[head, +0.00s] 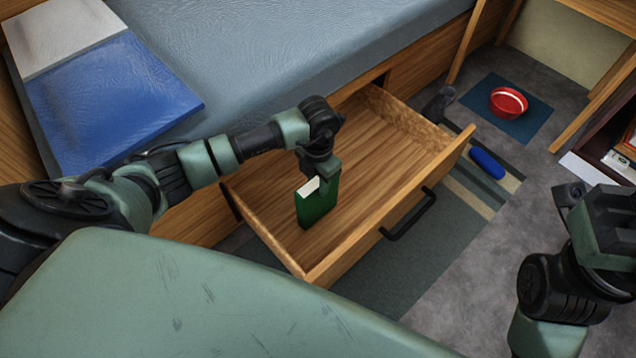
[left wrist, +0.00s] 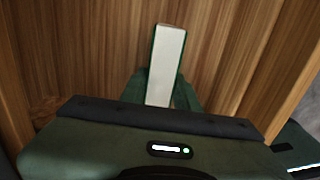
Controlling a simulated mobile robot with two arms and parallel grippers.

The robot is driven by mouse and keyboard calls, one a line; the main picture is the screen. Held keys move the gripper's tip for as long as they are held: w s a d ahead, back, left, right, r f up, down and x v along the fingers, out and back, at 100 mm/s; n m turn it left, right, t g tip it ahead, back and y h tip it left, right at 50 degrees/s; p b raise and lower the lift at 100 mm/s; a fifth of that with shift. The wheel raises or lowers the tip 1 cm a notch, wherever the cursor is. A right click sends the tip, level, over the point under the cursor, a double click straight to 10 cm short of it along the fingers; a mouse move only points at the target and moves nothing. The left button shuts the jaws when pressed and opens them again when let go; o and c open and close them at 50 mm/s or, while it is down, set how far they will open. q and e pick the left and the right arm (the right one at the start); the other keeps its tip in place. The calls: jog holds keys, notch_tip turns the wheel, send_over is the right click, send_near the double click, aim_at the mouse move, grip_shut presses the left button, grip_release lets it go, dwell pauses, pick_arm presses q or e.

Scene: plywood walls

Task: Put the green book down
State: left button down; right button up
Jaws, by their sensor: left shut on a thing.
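The green book (head: 316,207) is upright inside the open wooden drawer (head: 365,150), with its white page edge facing up. My left gripper (head: 318,180) is shut on its upper part from above. In the left wrist view the book's white page edge (left wrist: 166,62) shows between the fingers (left wrist: 162,90), over the drawer's wooden bottom (left wrist: 225,50). I cannot tell whether the book's lower edge touches the drawer bottom. My right arm shows at the lower right of the head view, but its fingertips cannot be made out.
The drawer, otherwise empty, has a black handle (head: 408,216) and sticks out from under a bed (head: 270,50). Shelves stand at far right.

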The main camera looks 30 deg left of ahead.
pick_arm(q)
jog(key=c, duration=1)
grip_release()
jog(key=shift+c, duration=0.2)
